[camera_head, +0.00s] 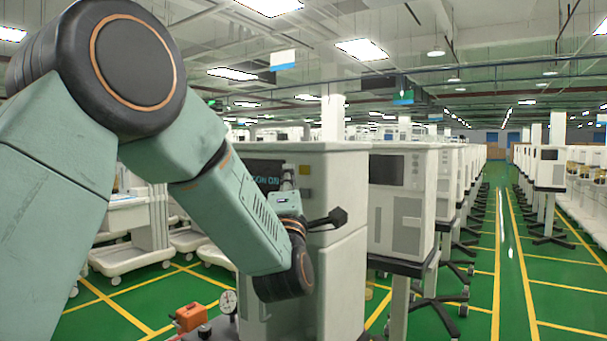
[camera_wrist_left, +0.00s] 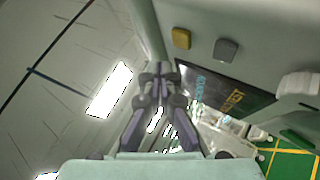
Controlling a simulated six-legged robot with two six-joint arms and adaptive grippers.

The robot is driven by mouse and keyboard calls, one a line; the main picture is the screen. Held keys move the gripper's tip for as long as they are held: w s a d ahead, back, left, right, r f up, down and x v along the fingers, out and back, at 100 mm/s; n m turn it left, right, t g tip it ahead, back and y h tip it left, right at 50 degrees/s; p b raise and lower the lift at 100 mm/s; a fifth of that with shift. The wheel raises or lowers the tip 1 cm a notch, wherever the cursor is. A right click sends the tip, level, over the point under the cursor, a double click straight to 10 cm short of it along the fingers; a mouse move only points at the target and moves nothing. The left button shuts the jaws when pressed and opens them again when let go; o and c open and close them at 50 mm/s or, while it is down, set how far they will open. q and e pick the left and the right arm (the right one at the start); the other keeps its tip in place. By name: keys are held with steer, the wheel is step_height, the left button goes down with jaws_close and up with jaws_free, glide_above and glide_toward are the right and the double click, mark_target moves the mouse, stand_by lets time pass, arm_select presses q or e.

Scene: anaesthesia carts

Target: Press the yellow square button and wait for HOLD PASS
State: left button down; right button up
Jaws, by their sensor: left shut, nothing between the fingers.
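The yellow square button (camera_head: 304,170) is on the front of the nearest pale cabinet, right of its dark display (camera_head: 265,172). In the left wrist view the yellow button (camera_wrist_left: 181,38) sits beside a grey button (camera_wrist_left: 227,50), above the dark display (camera_wrist_left: 222,90). The display carries blue and yellow lettering, too slanted to read. My left gripper (camera_head: 288,176) is in front of the panel, left of the yellow button. Its dark fingers also show in the left wrist view (camera_wrist_left: 163,80), shut and empty, with the button beyond their tips. Contact is not visible. My right gripper is out of view.
A black bracket-like part (camera_head: 335,217) sticks out beside my left wrist. An orange box (camera_head: 190,317) and a round gauge (camera_head: 228,301) are low at the cabinet's left. More cabinets (camera_head: 402,200) stand in rows to the right. A green aisle (camera_head: 512,260) with yellow lines is clear.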

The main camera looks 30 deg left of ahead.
arm_select(q)
steer(key=shift+s+a+b, duration=0.1)
steer(key=shift+s+b, duration=0.3)
steer(key=shift+s, duration=1.25)
steer(key=s+d+f+m+g+h, duration=0.3)
steer(key=f+m, duration=0.4)
steer(key=f, duration=0.6)
steer(key=d+f+m+g+h+b, duration=0.1)
steer(key=d+f+m+g+h, duration=0.4)
steer(key=f, duration=0.8)
steer(key=s+d+f+m+g+h, duration=0.1)
steer(key=s+f+m+g+h, duration=0.15)
steer(key=f+m, duration=0.8)
steer(key=s+d+f+m+g+h+b, duration=0.1)
steer(key=s+f+g, duration=0.4)
steer(key=s+f, duration=0.9)
steer(key=s+d+f+m+g+b, duration=0.1)
steer(key=s+d+f+g, duration=0.2)
steer(key=s+f, duration=1.1)
steer(key=s+g, duration=0.2)
steer(key=s, duration=0.2)
steer(key=shift+s+f+g+h+b, duration=0.3)
steer(key=shift+s+g+h+b, duration=0.05)
